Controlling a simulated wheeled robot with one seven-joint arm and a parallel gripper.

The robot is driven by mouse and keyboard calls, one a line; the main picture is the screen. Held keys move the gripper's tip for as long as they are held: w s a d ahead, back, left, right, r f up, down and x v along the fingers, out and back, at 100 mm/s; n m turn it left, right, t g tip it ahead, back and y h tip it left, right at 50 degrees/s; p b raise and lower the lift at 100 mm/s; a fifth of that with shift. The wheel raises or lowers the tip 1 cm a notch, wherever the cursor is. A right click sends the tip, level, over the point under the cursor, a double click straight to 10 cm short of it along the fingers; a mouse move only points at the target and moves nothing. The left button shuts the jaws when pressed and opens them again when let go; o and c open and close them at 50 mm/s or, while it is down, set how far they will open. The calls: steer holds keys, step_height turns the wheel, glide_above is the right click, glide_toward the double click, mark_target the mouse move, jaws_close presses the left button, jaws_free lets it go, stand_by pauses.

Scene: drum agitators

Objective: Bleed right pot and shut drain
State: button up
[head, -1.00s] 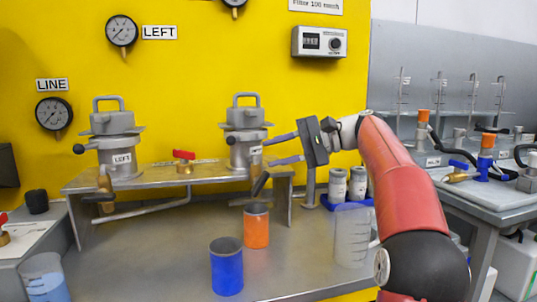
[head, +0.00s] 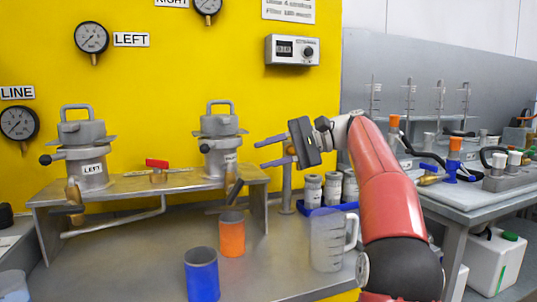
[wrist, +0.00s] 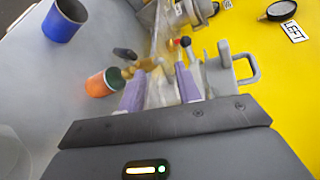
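The right pot (head: 220,150) is a grey metal vessel with a loop handle on its lid, standing on the steel shelf. Its black drain lever (head: 234,190) hangs tilted below the shelf front. In the wrist view, a dark lever (wrist: 124,53) and brass valve (wrist: 142,65) show near the fingertips. The orange cup (head: 231,240) stands below the drain; its contents cannot be made out. My gripper (head: 260,154) is open and empty, to the right of the right pot and apart from it. Its purple fingers (wrist: 160,85) point toward the pot in the wrist view.
The left pot (head: 90,170) and a red-handled valve (head: 157,165) are on the shelf (head: 130,188). A blue cup (head: 202,275) and a clear jug (head: 327,245) stand in front. Sample bottles (head: 313,190) stand behind the arm. Gauges (head: 91,38) hang on the yellow wall.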

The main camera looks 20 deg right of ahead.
steer(key=n+h, duration=0.6)
steer(key=h, duration=0.2)
glide_toward(235, 190)
steer(key=w+f, duration=0.1)
steer(key=w+a+f, duration=0.1)
steer(key=shift+w+f, duration=0.3)
steer(key=shift+f, duration=0.05)
steer(key=x, duration=0.7)
steer(key=shift+w+a+f, duration=0.1)
steer(key=shift+w+f, duration=0.05)
steer(key=shift+c, duration=0.4)
jaws_close()
